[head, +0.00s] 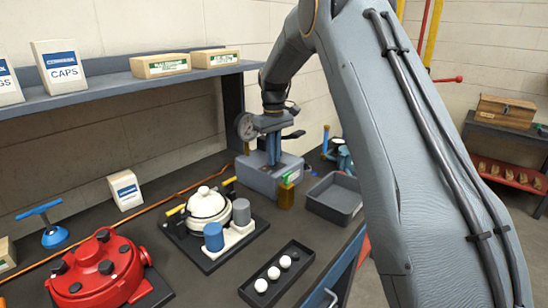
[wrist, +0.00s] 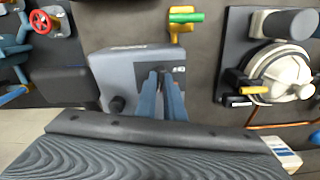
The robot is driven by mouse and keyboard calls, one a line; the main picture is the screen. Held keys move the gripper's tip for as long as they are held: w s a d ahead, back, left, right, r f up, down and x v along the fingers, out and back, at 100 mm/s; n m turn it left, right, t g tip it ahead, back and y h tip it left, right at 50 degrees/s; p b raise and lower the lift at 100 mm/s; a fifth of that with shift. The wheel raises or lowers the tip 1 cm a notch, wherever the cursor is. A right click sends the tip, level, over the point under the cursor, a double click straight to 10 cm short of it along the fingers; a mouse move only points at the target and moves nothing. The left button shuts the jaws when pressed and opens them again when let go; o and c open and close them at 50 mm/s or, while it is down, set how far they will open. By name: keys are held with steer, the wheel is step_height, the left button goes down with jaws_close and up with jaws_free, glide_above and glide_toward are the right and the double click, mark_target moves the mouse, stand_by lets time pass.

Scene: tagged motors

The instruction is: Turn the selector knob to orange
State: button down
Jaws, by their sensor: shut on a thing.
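A grey box (head: 257,180) stands on the bench in the head view, below my gripper (head: 273,160). In the wrist view the grey box (wrist: 120,65) fills the middle, and the two blue fingers of my gripper (wrist: 161,80) reach down to its top. They are shut on what appears to be the selector knob, which they mostly hide. A small dark label shows beside the fingertips. A round black knob (wrist: 117,104) sits on the box, apart from the fingers. I cannot make out an orange mark or where the selector points.
A yellow stand with a green piece (head: 287,190) is close to the box. A grey tray (head: 336,201) lies to the right. A white round housing (head: 207,207) stands left, a red motor (head: 98,270) farther left. A black tray with white balls (head: 255,292) lies in front.

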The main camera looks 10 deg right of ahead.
steer(key=n, duration=0.5)
steer(key=shift+a+r+n, duration=0.1)
steer(key=shift+n, duration=0.2)
steer(key=n, duration=0.5)
steer(key=shift+b, duration=0.4)
steer(key=shift+n, duration=0.3)
steer(key=c, duration=1.9)
jaws_free()
steer(key=shift+s, duration=0.1)
steer(key=shift+o, duration=0.2)
step_height(320, 180, up, 8)
steer(key=shift+f+b, duration=0.1)
steer(key=shift+b, duration=1.05)
